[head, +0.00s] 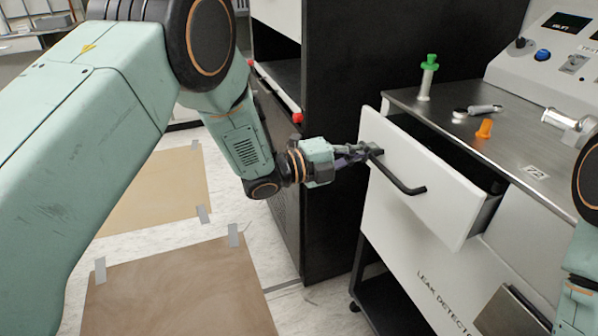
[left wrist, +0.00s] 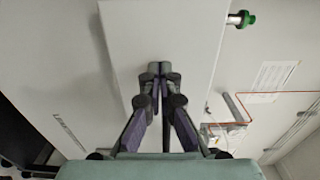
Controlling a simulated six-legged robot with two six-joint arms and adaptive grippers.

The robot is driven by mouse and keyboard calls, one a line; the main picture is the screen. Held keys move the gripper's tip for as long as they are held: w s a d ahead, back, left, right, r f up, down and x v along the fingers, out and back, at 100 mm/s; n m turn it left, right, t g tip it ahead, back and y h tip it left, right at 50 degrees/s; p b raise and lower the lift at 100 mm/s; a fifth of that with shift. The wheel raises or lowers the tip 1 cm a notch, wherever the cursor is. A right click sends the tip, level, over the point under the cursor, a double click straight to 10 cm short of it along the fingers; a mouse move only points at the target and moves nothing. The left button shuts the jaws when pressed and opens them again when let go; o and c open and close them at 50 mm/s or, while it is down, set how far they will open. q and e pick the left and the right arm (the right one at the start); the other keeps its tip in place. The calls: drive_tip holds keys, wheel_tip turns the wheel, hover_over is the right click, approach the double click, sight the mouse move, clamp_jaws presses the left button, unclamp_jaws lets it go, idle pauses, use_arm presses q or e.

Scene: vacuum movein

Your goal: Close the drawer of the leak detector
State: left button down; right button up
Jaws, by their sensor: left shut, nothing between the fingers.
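The leak detector (head: 405,285) is a white cabinet with a steel top, standing at the right in the head view. Its drawer (head: 420,185) is pulled out, with a dark gap showing behind the white front panel. A black bar handle (head: 402,180) runs across the front. My left gripper (head: 372,152) is shut and empty, with its fingertips at the left end of the handle; I cannot tell whether they touch. In the left wrist view the shut fingers (left wrist: 158,70) point at the white drawer front (left wrist: 190,30). My right gripper is not seen; only part of that arm shows.
On the steel top (head: 445,110) stand a green-capped tube (head: 427,78), an orange piece (head: 484,129) and a metal fitting (head: 478,110). A control panel (head: 550,55) is behind them. A black cabinet (head: 345,100) stands left of the detector. Brown mats (head: 180,290) lie on the floor.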

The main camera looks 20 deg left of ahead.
sight(385, 146)
use_arm(q)
drive_tip(key=b+x, duration=0.1)
drive_tip(key=x, duration=0.4)
drive_tip(key=shift+f, duration=0.1)
drive_tip(key=shift+w, duration=0.1)
drive_tip(key=shift+r, duration=0.25)
